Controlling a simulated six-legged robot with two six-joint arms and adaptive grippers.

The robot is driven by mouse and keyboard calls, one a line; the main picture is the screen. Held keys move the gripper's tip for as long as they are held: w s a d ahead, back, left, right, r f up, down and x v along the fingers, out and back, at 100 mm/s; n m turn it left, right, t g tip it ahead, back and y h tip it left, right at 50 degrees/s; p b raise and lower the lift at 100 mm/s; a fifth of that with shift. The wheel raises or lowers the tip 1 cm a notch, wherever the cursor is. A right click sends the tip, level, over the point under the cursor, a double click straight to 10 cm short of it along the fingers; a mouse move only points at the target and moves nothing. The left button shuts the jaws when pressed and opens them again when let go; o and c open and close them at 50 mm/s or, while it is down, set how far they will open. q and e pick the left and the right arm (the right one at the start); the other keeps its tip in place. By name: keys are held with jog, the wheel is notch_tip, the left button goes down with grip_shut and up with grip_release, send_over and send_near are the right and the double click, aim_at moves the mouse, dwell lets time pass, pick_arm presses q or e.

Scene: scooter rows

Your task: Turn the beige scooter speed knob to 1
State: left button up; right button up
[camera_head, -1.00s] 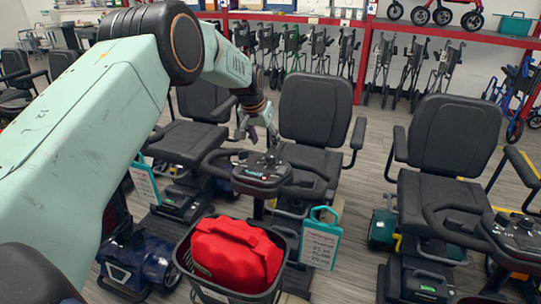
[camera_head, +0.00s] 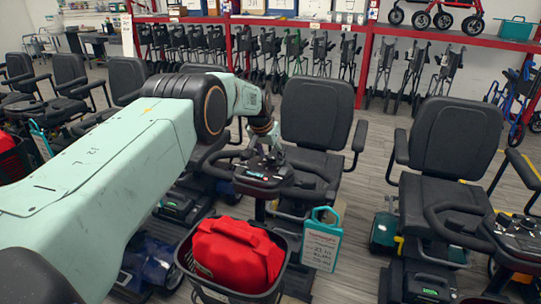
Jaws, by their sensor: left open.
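The middle scooter, with a little beige bodywork (camera_head: 338,212) showing behind its tag, faces me. Its black control panel (camera_head: 262,174) sits on the tiller between looped handlebars. My left arm reaches in from the left, and my left gripper (camera_head: 272,156) is at the far side of this panel, pointing down, with its fingers apart. The fingertips are small, and I cannot tell whether they touch the panel. The speed knob is too small and partly hidden to read its setting. My right gripper is not in view.
A basket (camera_head: 183,262) with a red bag (camera_head: 238,254) hangs before the middle scooter, with a teal-topped tag (camera_head: 322,238) beside it. Another scooter's panel (camera_head: 520,232) stands at the right. Grey floor (camera_head: 368,190) lies open between them. Folded walkers line the back.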

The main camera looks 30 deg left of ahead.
pick_arm(q)
jog(key=shift+w+a+f, duration=0.1)
jog(key=shift+f, duration=0.1)
jog(key=shift+c, duration=1.1)
jog(key=shift+r, duration=0.15)
jog(key=c, duration=0.5)
grip_shut()
